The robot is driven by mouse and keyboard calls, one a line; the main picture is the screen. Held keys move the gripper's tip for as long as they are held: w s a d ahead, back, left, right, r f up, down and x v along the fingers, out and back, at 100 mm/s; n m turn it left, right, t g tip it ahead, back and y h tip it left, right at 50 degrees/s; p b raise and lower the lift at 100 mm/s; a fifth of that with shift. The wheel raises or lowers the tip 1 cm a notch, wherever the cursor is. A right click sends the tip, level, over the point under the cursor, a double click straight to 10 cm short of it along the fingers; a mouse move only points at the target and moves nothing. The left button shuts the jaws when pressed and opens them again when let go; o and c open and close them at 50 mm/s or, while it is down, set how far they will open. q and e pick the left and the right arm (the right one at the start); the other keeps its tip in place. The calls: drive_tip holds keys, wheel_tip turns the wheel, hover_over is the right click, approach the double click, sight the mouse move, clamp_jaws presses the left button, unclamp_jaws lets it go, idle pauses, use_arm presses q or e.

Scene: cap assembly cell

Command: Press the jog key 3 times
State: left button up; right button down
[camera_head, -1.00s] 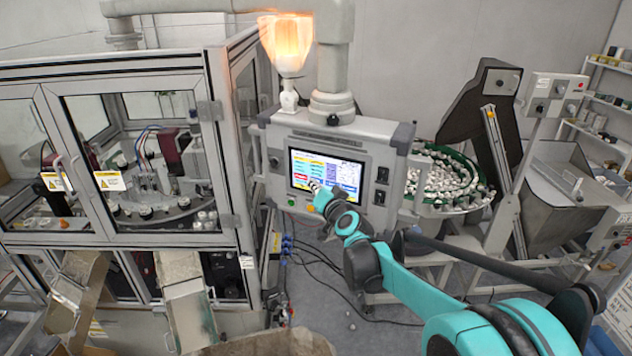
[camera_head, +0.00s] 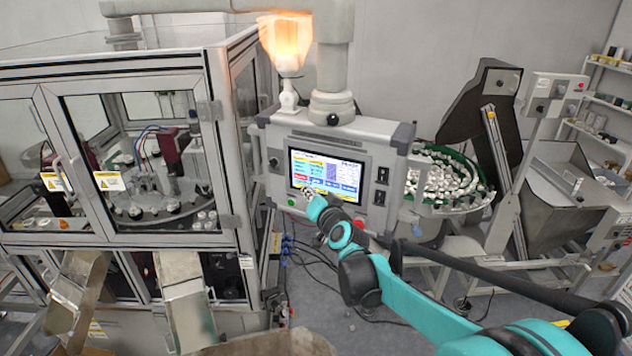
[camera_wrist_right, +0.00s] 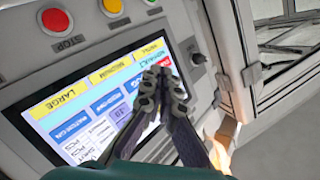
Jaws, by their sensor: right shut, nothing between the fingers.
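The control panel's touchscreen (camera_head: 325,168) is lit, with coloured keys, on a grey box. In the right wrist view the screen (camera_wrist_right: 60,125) has yellow keys, one reading LARGE, and smaller blue and white ones. I cannot make out a jog label on any of them. My right gripper (camera_head: 308,193) is shut and empty at the screen's lower left edge. In the right wrist view its fingertips (camera_wrist_right: 163,76) lie over the screen, near the yellow keys, and hide part of it. I cannot tell whether they touch it. My left gripper is not in view.
A glazed machine cabinet (camera_head: 125,150) stands left. A round feeder of white caps (camera_head: 445,180) stands right, behind the panel.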

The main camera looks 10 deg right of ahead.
sight(316, 180)
drive_tip(key=shift+s+a, duration=0.45)
drive_tip(key=shift+s, duration=0.2)
drive_tip(key=shift+s+a, duration=0.45)
drive_tip(key=shift+s, duration=0.15)
idle(3.4)
drive_tip(key=s+a+p, duration=0.1)
drive_tip(key=s+a, duration=0.1)
drive_tip(key=s, duration=0.1)
drive_tip(key=shift+a, duration=0.2)
drive_tip(key=shift+w+d, duration=0.1)
drive_tip(key=shift+w, duration=0.05)
drive_tip(key=shift+w+d+b, duration=0.15)
drive_tip(key=shift+w+d, duration=0.75)
drive_tip(key=shift+w, duration=0.2)
drive_tip(key=shift+w+d+b, duration=0.1)
drive_tip(key=shift+w+d, duration=0.75)
drive_tip(key=shift+w, duration=0.3)
drive_tip(key=shift+w+d+b, duration=0.15)
drive_tip(key=shift+w+d, duration=0.75)
drive_tip(key=shift+w, duration=0.2)
